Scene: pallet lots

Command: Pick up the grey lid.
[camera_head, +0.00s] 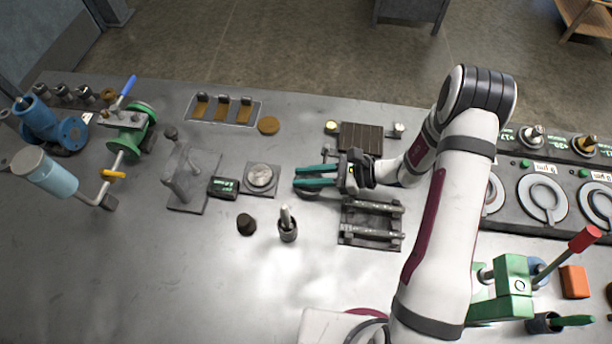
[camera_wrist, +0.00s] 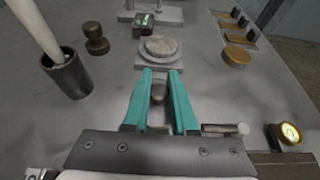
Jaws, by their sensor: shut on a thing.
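My gripper (camera_head: 297,177) has two teal fingers, low over the middle of the bench and pointing left. In the wrist view, its fingers (camera_wrist: 161,74) are closed on a small grey, rounded piece (camera_wrist: 158,93), which I take to be the grey lid or its knob. The fingers and the gripper body hide most of it. In the head view only a dark grey bit shows under the fingers, and I cannot tell whether it touches the bench.
A grey disc (camera_head: 260,175) on a square plate lies just left of the fingertips, beside a small display (camera_head: 223,187). A dark cup with a rod (camera_head: 287,232) and a dark knob (camera_head: 246,224) stand in front. A rail fixture (camera_head: 371,224) lies to the right. The front left bench is clear.

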